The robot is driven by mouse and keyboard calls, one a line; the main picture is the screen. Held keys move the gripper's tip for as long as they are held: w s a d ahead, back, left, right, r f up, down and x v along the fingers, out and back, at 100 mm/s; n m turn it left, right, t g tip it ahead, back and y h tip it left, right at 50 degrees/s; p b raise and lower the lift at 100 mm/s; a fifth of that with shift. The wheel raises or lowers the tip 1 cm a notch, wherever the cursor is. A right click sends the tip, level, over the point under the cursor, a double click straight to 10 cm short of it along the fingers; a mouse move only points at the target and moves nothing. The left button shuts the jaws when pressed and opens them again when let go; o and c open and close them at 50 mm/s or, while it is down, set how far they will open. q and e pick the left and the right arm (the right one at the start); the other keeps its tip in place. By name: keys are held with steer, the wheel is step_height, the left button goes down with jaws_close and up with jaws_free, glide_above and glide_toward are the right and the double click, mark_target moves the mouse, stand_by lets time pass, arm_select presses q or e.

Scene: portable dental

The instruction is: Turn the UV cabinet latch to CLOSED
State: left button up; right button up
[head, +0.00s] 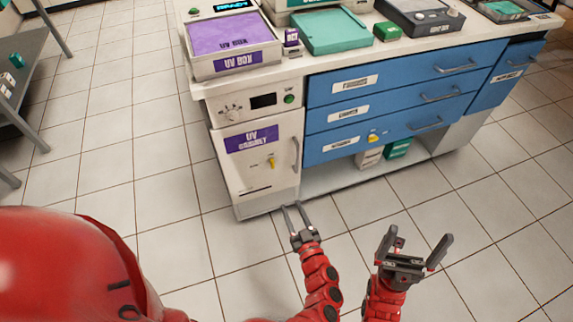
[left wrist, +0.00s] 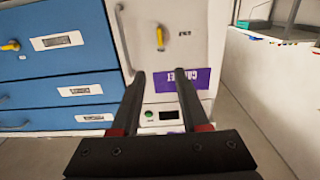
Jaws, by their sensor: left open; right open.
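The UV cabinet (head: 255,180) is a white door with a purple label, below a control panel. Its yellow latch (head: 271,162) points roughly up and down on the door; the small markings around it are too blurred to read. In the left wrist view the scene is upside down and the latch (left wrist: 160,38) shows beyond the fingertips. My left gripper (head: 292,205) is open and empty, in front of the cabinet's lower right corner, apart from the latch. My right gripper (head: 420,238) is open and empty over the floor, further right.
A grey vertical door handle (head: 296,154) stands right of the latch. Blue drawers (head: 390,90) adjoin, with another yellow latch (head: 375,137). Green and white boxes (head: 398,148) sit on the shelf below. The counter holds trays. Tiled floor (head: 110,150) is free at left.

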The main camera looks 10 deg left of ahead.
mark_target(273, 163)
arm_select(q)
steer(key=b+x, duration=0.2)
steer(key=x, duration=1.5)
steer(key=shift+w+a+r, duration=0.1)
steer(key=shift+a, duration=0.05)
jaws_close()
